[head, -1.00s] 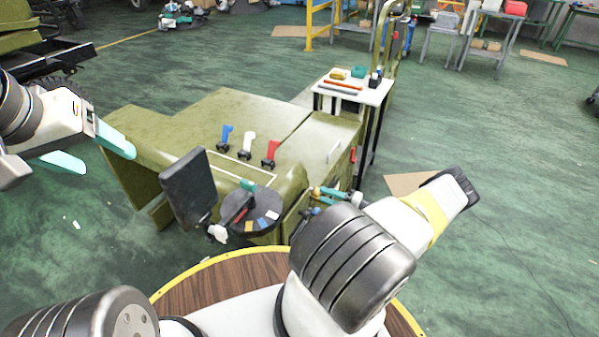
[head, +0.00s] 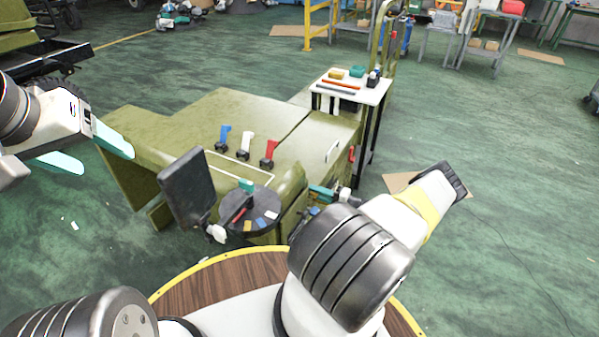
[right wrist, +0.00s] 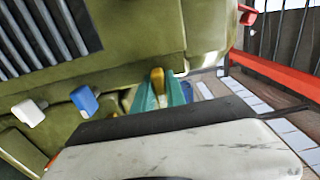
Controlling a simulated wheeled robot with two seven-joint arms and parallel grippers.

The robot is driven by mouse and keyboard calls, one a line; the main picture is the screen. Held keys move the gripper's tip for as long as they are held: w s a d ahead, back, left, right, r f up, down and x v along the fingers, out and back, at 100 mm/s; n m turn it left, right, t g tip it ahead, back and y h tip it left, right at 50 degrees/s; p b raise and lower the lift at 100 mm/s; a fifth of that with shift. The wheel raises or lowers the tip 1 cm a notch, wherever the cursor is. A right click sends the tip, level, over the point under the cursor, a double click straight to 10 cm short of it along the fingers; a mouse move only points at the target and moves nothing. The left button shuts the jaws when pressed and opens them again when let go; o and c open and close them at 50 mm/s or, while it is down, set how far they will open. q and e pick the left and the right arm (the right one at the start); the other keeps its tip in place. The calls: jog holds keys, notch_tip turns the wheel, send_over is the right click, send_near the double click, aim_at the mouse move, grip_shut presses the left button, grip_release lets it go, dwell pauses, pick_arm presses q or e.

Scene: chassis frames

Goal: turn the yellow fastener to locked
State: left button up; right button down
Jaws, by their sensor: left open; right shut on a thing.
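The yellow fastener (right wrist: 157,78) shows in the right wrist view as a small yellow grip on the olive chassis panel. My right gripper (right wrist: 160,92) is shut on it, with a teal finger on either side. In the head view my right gripper (head: 322,192) is at the right side of the chassis, and the fastener is too small and covered to make out there. My left gripper (head: 106,158) is open and empty, off the left end of the chassis.
A blue knob (right wrist: 84,100) and a white knob (right wrist: 29,112) sit left of the fastener. Blue, white and red levers (head: 269,153) stand on the chassis top. A dark screen (head: 187,188) and round dial (head: 262,222) are in front. A small white table (head: 347,88) stands behind.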

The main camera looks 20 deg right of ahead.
jog(key=shift+m, duration=0.3)
jog(key=m, duration=1.2)
jog(key=shift+m, duration=2.6)
jog(key=c, duration=1.4)
grip_release()
